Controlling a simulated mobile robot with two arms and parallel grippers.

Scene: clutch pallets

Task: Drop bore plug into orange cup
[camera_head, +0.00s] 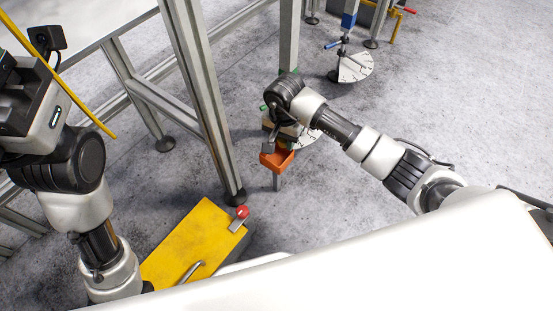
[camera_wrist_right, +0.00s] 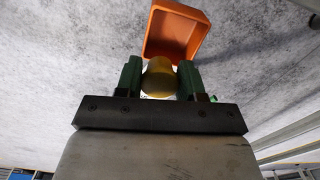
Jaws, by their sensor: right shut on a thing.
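The orange cup (camera_head: 277,161) is a square open container on a post, near the middle of the head view. In the right wrist view the orange cup (camera_wrist_right: 174,32) shows its open inside, just beyond my fingertips. My right gripper (camera_wrist_right: 160,74) has green fingers shut on the bore plug (camera_wrist_right: 159,80), a yellowish rounded piece. In the head view my right gripper (camera_head: 283,132) is close above the cup; the plug cannot be made out there. In the wrist view the plug's far end overlaps the cup's near edge; the height between them is unclear. My left gripper's fingers are out of view.
A grey metal frame (camera_head: 205,105) stands left of the cup. A yellow box with a handle (camera_head: 195,240) and a red knob (camera_head: 242,212) lies nearer. A post with a dial plate (camera_head: 356,67) stands farther back. The grey floor right of the cup is open.

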